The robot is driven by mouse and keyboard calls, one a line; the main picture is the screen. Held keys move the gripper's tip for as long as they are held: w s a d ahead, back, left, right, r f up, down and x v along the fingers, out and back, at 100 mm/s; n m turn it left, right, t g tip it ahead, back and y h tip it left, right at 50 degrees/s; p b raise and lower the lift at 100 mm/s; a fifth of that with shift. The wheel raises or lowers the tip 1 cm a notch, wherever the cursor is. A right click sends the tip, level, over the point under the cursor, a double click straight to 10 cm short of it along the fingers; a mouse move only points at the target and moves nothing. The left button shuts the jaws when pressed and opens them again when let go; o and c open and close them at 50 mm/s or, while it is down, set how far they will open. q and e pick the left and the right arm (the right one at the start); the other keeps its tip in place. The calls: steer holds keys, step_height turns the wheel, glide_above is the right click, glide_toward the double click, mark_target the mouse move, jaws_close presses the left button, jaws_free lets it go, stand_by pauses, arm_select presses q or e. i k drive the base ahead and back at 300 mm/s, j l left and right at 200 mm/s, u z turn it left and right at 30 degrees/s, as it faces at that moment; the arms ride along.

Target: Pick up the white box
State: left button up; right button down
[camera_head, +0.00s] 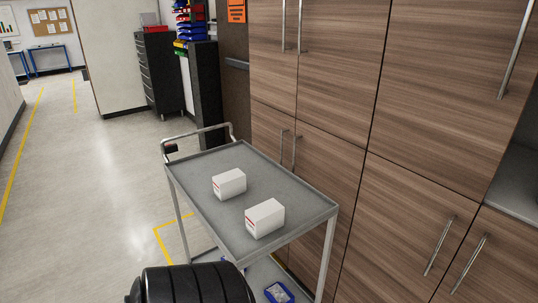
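Two white boxes with a red mark on one end lie on the grey top of a metal trolley (190,167). The nearer white box (265,218) is close to the trolley's front edge. The farther white box (229,184) sits behind it, a little to the left, with a gap between them. Nothing touches either box. Neither of my grippers shows in the head view. A black ribbed part, probably of my own arm, is at the bottom edge, in front of the trolley.
Wooden cabinets (325,155) with metal handles stand close along the trolley's right side. A lower shelf holds a blue bin (279,292). Open floor (90,190) with yellow lines lies to the left. A dark drawer cabinet (158,75) stands at the back.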

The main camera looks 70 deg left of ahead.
mark_target(263, 219)
steer(key=u, duration=2.15)
